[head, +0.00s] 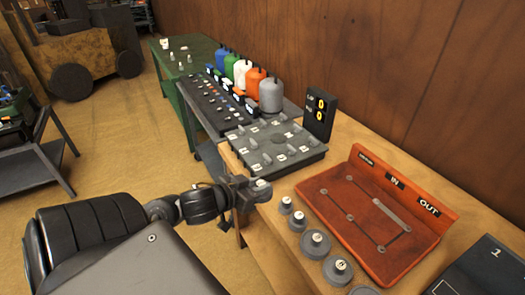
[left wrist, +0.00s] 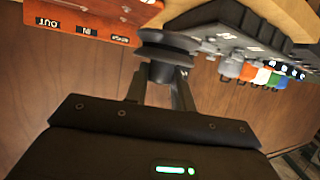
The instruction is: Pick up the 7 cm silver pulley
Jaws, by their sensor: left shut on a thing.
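A grey silver pulley (head: 262,186) with a pale top is in the jaws of my left gripper (head: 252,190), near the left edge of the wooden table. In the left wrist view the pulley (left wrist: 165,47) shows a wide grooved rim above a narrower part, between the two fingers of the gripper (left wrist: 162,88). I cannot tell whether it touches the table. Several other grey pulleys, including a small one (head: 286,205) and a larger one (head: 315,242), stand in a row on the table, growing larger toward me. My right gripper is not in view.
A red board (head: 350,236) marked IN and OUT lies right of the row. A grey peg tray (head: 283,160) and a black score display (head: 319,113) stand beyond. Colored bottles (head: 245,75) stand on a farther bench. A wooden wall (head: 400,75) closes the right side.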

